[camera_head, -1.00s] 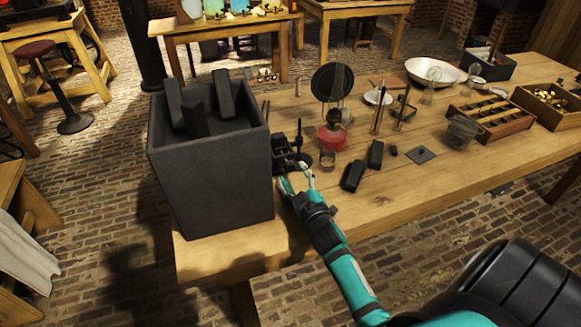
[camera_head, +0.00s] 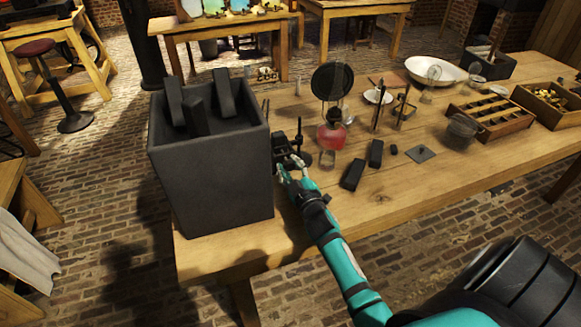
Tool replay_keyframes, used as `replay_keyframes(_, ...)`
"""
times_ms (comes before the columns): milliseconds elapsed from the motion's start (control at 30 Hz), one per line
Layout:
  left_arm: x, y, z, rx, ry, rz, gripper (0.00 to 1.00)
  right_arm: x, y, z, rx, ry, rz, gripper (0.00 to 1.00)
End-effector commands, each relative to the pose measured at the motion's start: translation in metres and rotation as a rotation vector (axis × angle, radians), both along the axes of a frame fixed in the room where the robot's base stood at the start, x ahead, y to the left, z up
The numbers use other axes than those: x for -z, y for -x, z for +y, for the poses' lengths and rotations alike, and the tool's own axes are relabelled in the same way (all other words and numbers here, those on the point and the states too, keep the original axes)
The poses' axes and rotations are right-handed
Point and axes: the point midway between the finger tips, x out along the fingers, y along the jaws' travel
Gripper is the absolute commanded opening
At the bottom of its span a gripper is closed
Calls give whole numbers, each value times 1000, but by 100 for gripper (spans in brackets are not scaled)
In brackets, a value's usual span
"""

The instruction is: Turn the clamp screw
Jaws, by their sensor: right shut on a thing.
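A small black clamp (camera_head: 281,143) stands on the wooden table, close to the right side of a big dark grey jar (camera_head: 212,175). My right gripper (camera_head: 290,166) reaches in from the lower right. Its pale fingers are at the front of the clamp, shut on a small part there, which I take to be the clamp screw. The screw is hidden by the fingers and too small to make out. My left gripper is not in view.
The jar holds several dark plates (camera_head: 223,94). Right of my gripper are a red lamp (camera_head: 331,136), dark blocks (camera_head: 352,175) and a compartment tray (camera_head: 490,117). The table's front (camera_head: 400,200) is bare right of my forearm.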

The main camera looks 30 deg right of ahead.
Motion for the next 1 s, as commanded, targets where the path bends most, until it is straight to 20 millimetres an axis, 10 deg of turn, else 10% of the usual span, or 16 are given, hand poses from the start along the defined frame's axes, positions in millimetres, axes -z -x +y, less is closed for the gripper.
replay_keyframes(667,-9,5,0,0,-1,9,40,1,0,1,0,-262,-62,0)
replay_keyframes(700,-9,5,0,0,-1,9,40,1,0,1,-1,-261,-62,37)
replay_keyframes(1000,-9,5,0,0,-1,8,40,1,0,1,-1,-260,-62,56)
